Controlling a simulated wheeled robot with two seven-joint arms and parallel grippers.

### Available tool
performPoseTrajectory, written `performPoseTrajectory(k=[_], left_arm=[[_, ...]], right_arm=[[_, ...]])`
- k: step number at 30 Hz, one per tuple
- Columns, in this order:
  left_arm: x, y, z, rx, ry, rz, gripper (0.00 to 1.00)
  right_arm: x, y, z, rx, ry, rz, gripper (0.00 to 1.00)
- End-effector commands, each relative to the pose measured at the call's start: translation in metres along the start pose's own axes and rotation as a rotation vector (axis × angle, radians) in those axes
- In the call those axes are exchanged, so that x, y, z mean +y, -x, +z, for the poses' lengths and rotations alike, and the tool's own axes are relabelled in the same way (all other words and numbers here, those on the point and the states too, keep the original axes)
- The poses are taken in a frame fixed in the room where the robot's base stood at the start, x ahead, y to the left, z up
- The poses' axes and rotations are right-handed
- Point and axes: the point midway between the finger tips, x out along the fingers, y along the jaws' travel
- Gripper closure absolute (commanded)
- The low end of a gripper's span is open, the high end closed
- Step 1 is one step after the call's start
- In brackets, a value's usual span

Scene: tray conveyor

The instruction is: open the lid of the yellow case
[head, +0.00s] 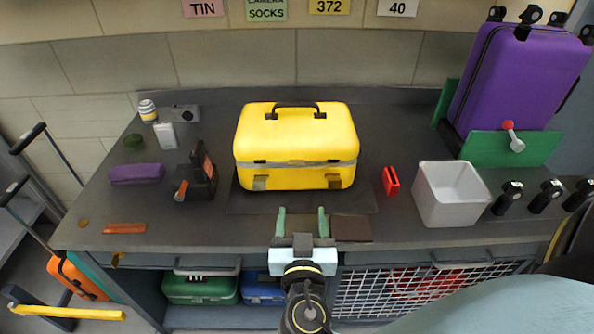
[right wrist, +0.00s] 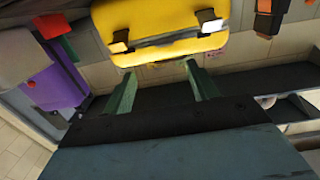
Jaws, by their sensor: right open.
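The yellow case (head: 296,138) sits on a dark mat at the middle of the grey counter, with its lid closed. A dark handle lies on its top, and two latches show on its front side. In the right wrist view the yellow case (right wrist: 160,28) is at the top, with both latches visible. My right gripper (head: 303,212) is in front of the case, apart from it, with its two green fingers spread and nothing between them. The same gripper (right wrist: 162,92) shows in the right wrist view below the case front. My left gripper is not in view.
A white bin (head: 450,195) and a red item (head: 390,181) stand right of the case. A purple suitcase (head: 520,78) stands far right. A black device (head: 197,176) and a purple pouch (head: 136,174) are left.

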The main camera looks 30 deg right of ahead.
Motion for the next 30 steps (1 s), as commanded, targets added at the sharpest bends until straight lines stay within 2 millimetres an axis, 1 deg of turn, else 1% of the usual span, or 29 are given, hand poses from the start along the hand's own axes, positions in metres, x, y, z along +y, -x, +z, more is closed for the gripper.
performPoseTrajectory(k=[1,4,8,15,21,25,30], left_arm=[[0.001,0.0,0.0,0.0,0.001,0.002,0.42],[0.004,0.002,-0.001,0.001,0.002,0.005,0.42],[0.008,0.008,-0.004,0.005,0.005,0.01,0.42],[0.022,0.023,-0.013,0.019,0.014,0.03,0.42],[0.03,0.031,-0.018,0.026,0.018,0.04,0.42],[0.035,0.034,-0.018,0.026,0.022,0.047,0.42],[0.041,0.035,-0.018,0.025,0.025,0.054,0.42]], right_arm=[[-0.004,0.0,-0.002,0.013,-0.004,-0.01,0.42],[-0.007,-0.005,-0.005,0.028,-0.006,-0.019,0.42],[-0.008,-0.022,-0.007,0.03,-0.006,-0.019,0.42],[-0.009,-0.073,-0.009,0.03,-0.004,-0.019,0.42],[-0.009,-0.11,-0.009,0.028,-0.005,-0.018,0.42],[-0.009,-0.125,-0.008,0.027,-0.005,-0.018,0.42],[-0.009,-0.133,-0.007,0.026,-0.005,-0.019,0.42]])
